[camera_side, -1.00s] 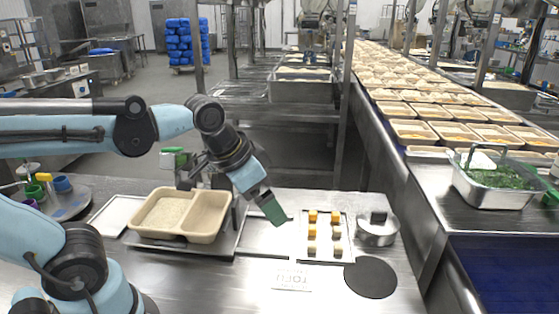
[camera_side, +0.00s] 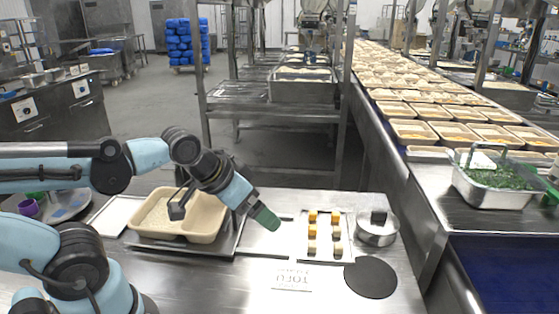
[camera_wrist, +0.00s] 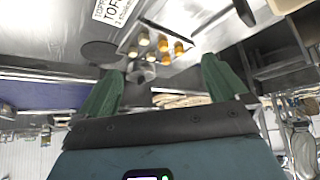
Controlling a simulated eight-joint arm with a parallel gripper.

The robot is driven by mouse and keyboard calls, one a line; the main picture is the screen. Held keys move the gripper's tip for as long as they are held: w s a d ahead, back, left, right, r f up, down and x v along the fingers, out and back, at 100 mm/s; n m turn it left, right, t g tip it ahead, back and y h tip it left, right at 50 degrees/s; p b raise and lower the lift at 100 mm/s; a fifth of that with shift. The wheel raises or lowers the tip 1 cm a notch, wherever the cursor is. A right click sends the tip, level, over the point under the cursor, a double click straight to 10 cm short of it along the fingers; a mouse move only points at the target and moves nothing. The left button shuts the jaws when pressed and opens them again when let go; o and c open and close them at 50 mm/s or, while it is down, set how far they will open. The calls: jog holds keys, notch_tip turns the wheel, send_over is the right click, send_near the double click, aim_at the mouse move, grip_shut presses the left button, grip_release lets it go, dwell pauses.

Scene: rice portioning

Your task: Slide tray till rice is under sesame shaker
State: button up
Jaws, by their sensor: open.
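The tan food tray (camera_side: 205,232) has two compartments. White rice (camera_side: 157,212) lies in its left compartment; part of the tray is behind my wrist. It stands on a flat metal pan (camera_side: 232,243). My gripper (camera_side: 265,218) hangs above the bench to the right of the food tray, apart from it. In the wrist view, its two green fingers are spread wide with nothing between them (camera_wrist: 162,68). I cannot make out the sesame shaker; my arm covers the area behind the food tray.
A small metal tray (camera_side: 301,257) with yellow and pale cubes lies right of my gripper. A round stand (camera_side: 68,207) with coloured containers is at the left. A tofu label (camera_side: 292,277) lies in front.

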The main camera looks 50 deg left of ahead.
jog(key=shift+c, duration=0.5)
jog(key=shift+a, duration=0.1)
jog(key=shift+c, duration=1.1)
jog(key=shift+w+a+r+n, duration=0.15)
jog(key=shift+w+a+n, duration=0.05)
jog(key=shift+a+n, duration=0.1)
jog(key=shift+c, duration=1.1)
jog(key=a+n+g, duration=0.1)
jog(key=w+a+r+n+g, duration=0.1)
jog(key=a, duration=0.1)
jog(key=a+n+g, duration=0.1)
jog(key=shift+w+a+r+y, duration=0.15)
jog(key=shift+w+r+y, duration=0.05)
jog(key=shift+w+y, duration=0.1)
jog(key=c, duration=0.7)
jog(key=a+n+g, duration=0.1)
jog(key=a, duration=0.1)
jog(key=a+n+g, duration=0.1)
jog(key=a+n, duration=0.1)
jog(key=w+a+n+g, duration=0.1)
jog(key=a, duration=0.1)
jog(key=shift+a+r+n+g, duration=0.15)
jog(key=shift+r+n+g, duration=0.05)
jog(key=shift+n+g, duration=0.1)
jog(key=shift+c, duration=1)
jog(key=shift+a+n+g, duration=0.3)
jog(key=shift+a+n, duration=0.1)
jog(key=shift+a, duration=0.15)
jog(key=shift+f, duration=6.05)
grip_shut()
